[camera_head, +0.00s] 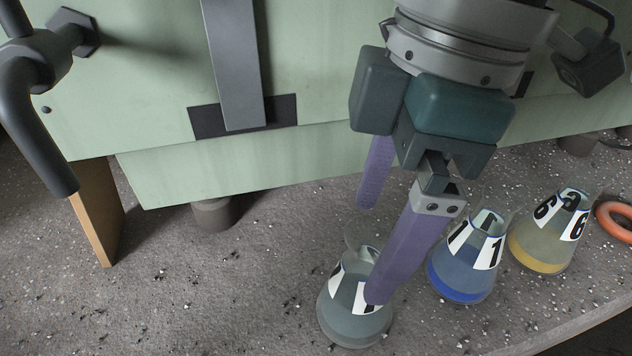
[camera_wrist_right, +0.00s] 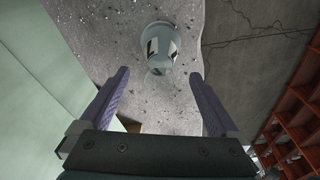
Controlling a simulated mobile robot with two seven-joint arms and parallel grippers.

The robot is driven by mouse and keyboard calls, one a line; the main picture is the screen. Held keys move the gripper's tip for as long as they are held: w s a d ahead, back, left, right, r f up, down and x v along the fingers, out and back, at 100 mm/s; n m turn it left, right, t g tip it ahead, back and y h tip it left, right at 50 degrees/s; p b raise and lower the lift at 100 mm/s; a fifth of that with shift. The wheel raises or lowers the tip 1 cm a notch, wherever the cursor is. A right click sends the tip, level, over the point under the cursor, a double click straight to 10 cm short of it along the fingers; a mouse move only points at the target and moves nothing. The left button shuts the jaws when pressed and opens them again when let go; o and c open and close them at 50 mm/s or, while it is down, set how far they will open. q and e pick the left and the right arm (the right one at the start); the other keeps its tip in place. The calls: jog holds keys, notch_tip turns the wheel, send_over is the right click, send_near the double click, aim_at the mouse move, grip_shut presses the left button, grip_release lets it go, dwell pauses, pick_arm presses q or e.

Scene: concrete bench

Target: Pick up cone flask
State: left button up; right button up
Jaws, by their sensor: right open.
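Three cone flasks stand upright on the concrete bench (camera_head: 230,300). The nearest is a grey-clear flask (camera_head: 345,312) with a black-and-white label; it also shows in the right wrist view (camera_wrist_right: 158,48), ahead of and between the fingers. A blue flask (camera_head: 461,272) marked 1 and a yellow flask (camera_head: 540,250) marked 6 stand to its right. My right gripper (camera_head: 370,250) is open, with its purple fingers pointing down above the grey flask. One finger hides part of that flask's right side in the head view. My left gripper is out of view.
A pale green cabinet (camera_head: 240,165) with a dark handle stands behind the flasks. An orange ring (camera_head: 614,220) lies at the far right. The bench edge runs along the lower right. The bench left of the grey flask is clear.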

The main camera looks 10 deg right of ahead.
aim_at(359, 259)
jog(key=f, duration=0.1)
jog(key=f+b, duration=0.1)
jog(key=f, duration=0.1)
jog(key=a+f+b, duration=0.1)
jog(key=f, duration=0.1)
jog(key=shift+w, duration=0.1)
jog(key=c, duration=0.9)
grip_shut()
